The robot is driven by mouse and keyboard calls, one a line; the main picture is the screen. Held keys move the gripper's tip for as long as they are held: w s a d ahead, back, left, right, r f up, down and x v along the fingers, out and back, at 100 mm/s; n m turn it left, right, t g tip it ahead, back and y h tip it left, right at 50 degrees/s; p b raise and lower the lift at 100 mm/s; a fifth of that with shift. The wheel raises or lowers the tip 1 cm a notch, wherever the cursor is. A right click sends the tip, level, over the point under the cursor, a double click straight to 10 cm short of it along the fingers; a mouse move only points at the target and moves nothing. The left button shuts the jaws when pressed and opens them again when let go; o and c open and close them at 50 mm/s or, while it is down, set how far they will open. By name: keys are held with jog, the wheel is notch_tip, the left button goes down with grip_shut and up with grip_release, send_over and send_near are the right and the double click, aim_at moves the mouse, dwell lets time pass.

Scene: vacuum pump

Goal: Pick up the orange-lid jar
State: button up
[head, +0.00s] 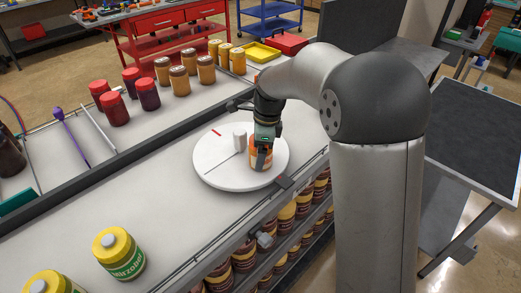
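An orange jar (254,158) stands on a white round plate (212,165) in the middle of the bench. My gripper (263,157) points down at this jar, and its dark fingers cover the jar's top and right part. The lid is mostly hidden behind the gripper. One finger lies in front of the jar's side. I cannot tell whether the fingers press on the jar or stand apart from it. The jar looks upright, at plate level.
A small white cylinder (240,136) stands on the plate just left of the gripper. Jars with red lids (114,108) and several brown jars (180,80) line the far side. Yellow-lid jars (119,253) stand at the near left. The bench left of the plate is clear.

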jog(key=shift+f, duration=0.3)
jog(key=shift+r, duration=0.1)
jog(key=c, duration=1.3)
